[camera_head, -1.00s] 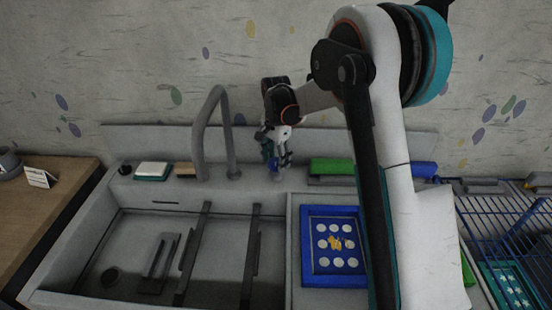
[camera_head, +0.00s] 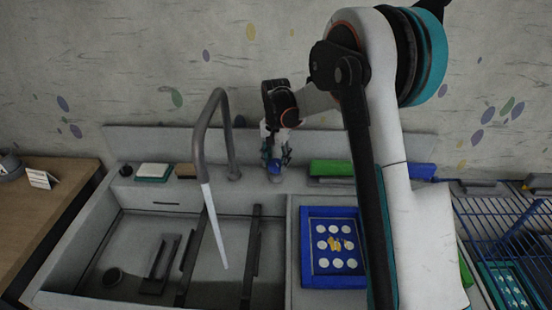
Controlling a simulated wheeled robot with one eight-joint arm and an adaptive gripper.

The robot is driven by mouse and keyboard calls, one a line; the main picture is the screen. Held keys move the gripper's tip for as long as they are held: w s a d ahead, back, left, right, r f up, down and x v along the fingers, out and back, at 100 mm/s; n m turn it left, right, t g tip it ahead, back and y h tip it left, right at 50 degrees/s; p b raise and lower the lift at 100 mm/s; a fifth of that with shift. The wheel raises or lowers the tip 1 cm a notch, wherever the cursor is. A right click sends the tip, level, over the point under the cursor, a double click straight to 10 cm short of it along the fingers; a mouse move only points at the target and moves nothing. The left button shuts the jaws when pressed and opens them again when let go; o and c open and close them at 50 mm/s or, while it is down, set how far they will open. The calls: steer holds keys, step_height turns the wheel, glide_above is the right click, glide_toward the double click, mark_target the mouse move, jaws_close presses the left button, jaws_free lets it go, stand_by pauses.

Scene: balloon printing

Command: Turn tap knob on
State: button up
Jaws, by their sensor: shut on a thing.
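The grey tap (camera_head: 207,130) arches over the sink, and a white stream of water (camera_head: 214,225) runs from its spout down into the basin (camera_head: 110,240). My gripper (camera_head: 274,164) is at the back ledge, just right of the tap's base, pointing down. It is shut on the small tap knob (camera_head: 275,176), which is mostly hidden by the fingers. A blue part shows between the fingers.
A blue framed screen (camera_head: 309,250) with white dots and a yellow print lies right of the basin. Green (camera_head: 332,167) and blue (camera_head: 423,171) blocks sit on the back ledge. A blue wire rack (camera_head: 490,222) stands at the right. A wooden counter (camera_head: 65,200) is at the left.

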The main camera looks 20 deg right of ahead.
mark_target(276, 163)
steer(key=n+p, duration=0.1)
steer(key=n, duration=0.5)
steer(key=shift+n, duration=0.3)
steer(key=n, duration=0.6)
steer(key=shift+n, duration=0.3)
steer(key=o, duration=1.1)
steer(key=shift+r, duration=0.1)
step_height(276, 163, up, 12)
steer(key=shift+f, duration=0.1)
